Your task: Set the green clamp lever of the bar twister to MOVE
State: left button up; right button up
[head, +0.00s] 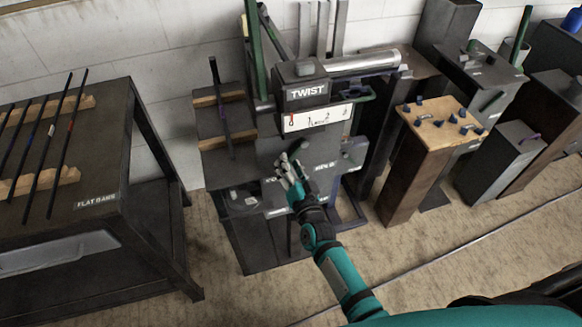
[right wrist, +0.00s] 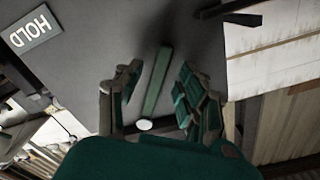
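The bar twister (head: 320,117) is a dark grey machine with a TWIST sign at the middle of the head view. My right gripper (head: 288,168) is in front of its lower panel and partly covers the lettering there. In the right wrist view the green clamp lever (right wrist: 157,85) is a straight bar with a pale end, standing against the grey panel. A HOLD label (right wrist: 30,30) is on the panel to its left, upside down. My right gripper (right wrist: 155,95) is open, with its fingers apart on either side of the lever. I cannot tell whether they touch it. My left gripper is not in view.
A dark table (head: 100,165) with flat bars on wooden racks stands at the left. A wooden-topped stand (head: 440,120) with small blue pieces is at the right, with grey pedestals behind. Open floor (head: 440,240) lies in front.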

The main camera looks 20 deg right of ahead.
jog(key=s, duration=1.2)
jog(key=shift+d, duration=0.2)
jog(key=shift+f, duration=0.1)
